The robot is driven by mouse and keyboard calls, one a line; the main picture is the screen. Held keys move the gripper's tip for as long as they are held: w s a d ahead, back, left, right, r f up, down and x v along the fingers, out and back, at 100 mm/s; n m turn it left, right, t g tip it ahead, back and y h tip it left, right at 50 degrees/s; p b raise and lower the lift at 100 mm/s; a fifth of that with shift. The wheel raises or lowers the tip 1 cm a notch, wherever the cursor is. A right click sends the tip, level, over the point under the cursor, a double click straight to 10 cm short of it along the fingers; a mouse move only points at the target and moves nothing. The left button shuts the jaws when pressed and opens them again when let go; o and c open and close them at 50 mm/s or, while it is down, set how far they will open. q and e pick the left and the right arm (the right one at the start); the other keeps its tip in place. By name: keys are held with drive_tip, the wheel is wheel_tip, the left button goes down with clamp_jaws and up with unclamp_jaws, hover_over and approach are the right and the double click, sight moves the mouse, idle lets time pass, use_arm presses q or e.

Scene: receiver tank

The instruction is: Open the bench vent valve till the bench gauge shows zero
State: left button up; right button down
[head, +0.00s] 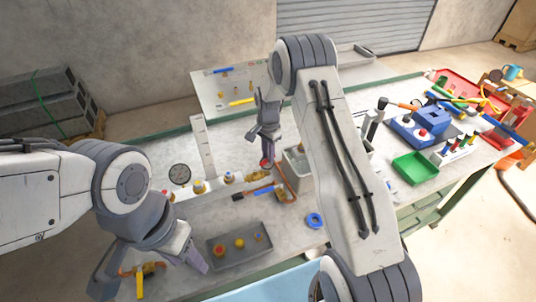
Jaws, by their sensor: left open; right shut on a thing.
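The round bench gauge (180,174) stands at the left end of a pale manifold (213,188) with brass fittings on the bench. Its needle is too small to read. My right gripper (265,158) points down at the manifold's right end and is shut on a small red part (265,164), which looks like the vent valve's handle. The fingers hide most of it, so its turn cannot be told. My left gripper (152,272) is open at the lower left, its fingers apart above a small brass fitting with a yellow handle (140,284).
A grey tray (222,262) with small parts lies in front of the manifold. A blue ring (314,220), a copper tube (287,186) and a green tray (409,168) are on the bench. My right arm covers much of the middle.

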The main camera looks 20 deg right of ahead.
drive_tip(key=shift+w, duration=0.15)
drive_tip(key=n+b, duration=0.1)
drive_tip(key=w+a+n, duration=0.1)
drive_tip(key=n, duration=0.1)
drive_tip(key=shift+w+n+b, duration=0.25)
drive_tip(key=shift+n+b, duration=0.05)
drive_tip(key=shift+b, duration=0.05)
drive_tip(key=shift+w+a+r+n+b, duration=0.1)
drive_tip(key=shift+w+a+n+b, duration=0.25)
drive_tip(key=shift+a+n, duration=0.9)
drive_tip(key=shift+w+a+f+n+b, duration=0.1)
drive_tip(key=shift+w+a+n+b, duration=0.25)
drive_tip(key=shift+n, duration=1.65)
drive_tip(key=shift+w+a+r+n+b, duration=0.1)
drive_tip(key=shift+w+a+n+b, duration=0.25)
drive_tip(key=shift+a+n, duration=0.9)
drive_tip(key=shift+d+n, duration=0.35)
drive_tip(key=shift+n, duration=0.15)
drive_tip(key=c, duration=0.8)
unclamp_jaws()
drive_tip(key=shift+s, duration=0.1)
drive_tip(key=shift+r, duration=0.1)
